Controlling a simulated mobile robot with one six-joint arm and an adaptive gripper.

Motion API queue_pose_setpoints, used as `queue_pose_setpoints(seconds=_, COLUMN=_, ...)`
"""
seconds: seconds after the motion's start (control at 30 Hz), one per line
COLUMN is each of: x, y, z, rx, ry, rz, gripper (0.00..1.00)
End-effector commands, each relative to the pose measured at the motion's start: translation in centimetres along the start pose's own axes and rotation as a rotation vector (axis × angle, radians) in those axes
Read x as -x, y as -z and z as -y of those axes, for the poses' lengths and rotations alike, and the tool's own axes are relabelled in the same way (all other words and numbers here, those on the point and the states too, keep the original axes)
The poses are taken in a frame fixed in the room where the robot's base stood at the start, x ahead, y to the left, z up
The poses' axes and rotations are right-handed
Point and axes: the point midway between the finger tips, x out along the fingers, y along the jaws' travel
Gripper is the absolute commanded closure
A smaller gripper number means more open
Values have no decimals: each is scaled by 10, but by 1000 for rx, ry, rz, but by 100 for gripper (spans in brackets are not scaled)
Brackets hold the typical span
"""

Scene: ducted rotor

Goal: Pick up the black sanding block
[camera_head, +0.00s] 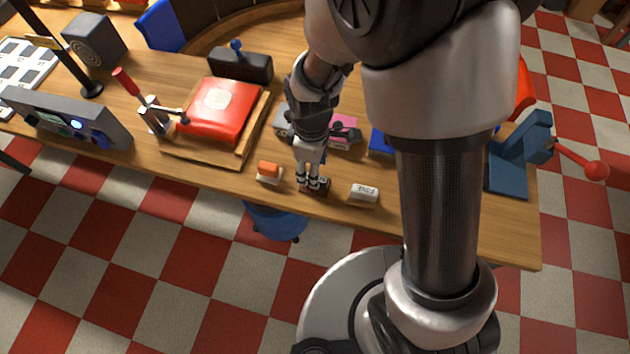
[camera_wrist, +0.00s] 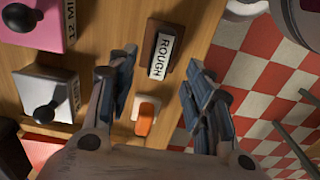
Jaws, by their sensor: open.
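The black sanding block (camera_head: 322,187) sits near the table's front edge, partly hidden by my fingers. In the wrist view the dark block (camera_wrist: 155,36) shows with a white label reading "ROUGH" on its side. My gripper (camera_head: 311,182) points down close to it. In the wrist view my gripper (camera_wrist: 158,76) is open and empty, its fingers spread wide. The block appears beyond the fingertips, roughly between them and toward the top of the picture. I cannot tell whether any finger touches it.
An orange block (camera_head: 269,168) on a white base lies left of my gripper, and a white block (camera_head: 364,192) marked "FINE" lies right. A pink box (camera_head: 345,128) with a black knob stands behind. A red press-like pad (camera_head: 218,109) is farther left. The table's front edge is close.

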Motion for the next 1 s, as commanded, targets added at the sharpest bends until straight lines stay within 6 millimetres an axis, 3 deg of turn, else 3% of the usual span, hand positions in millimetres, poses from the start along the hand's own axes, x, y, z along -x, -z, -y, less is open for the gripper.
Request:
queue_pose_setpoints(seconds=0.23, x=-16, y=-3, z=0, rx=-1, ry=1, rz=1, gripper=53)
queue_pose_setpoints(seconds=0.5, x=-55, y=-7, z=0, rx=0, ry=2, rz=2, gripper=53)
queue_pose_setpoints(seconds=0.77, x=-55, y=-6, z=0, rx=0, ry=0, rz=0, gripper=54)
queue_pose_setpoints(seconds=1.0, x=-55, y=-6, z=0, rx=0, ry=0, rz=0, gripper=70)
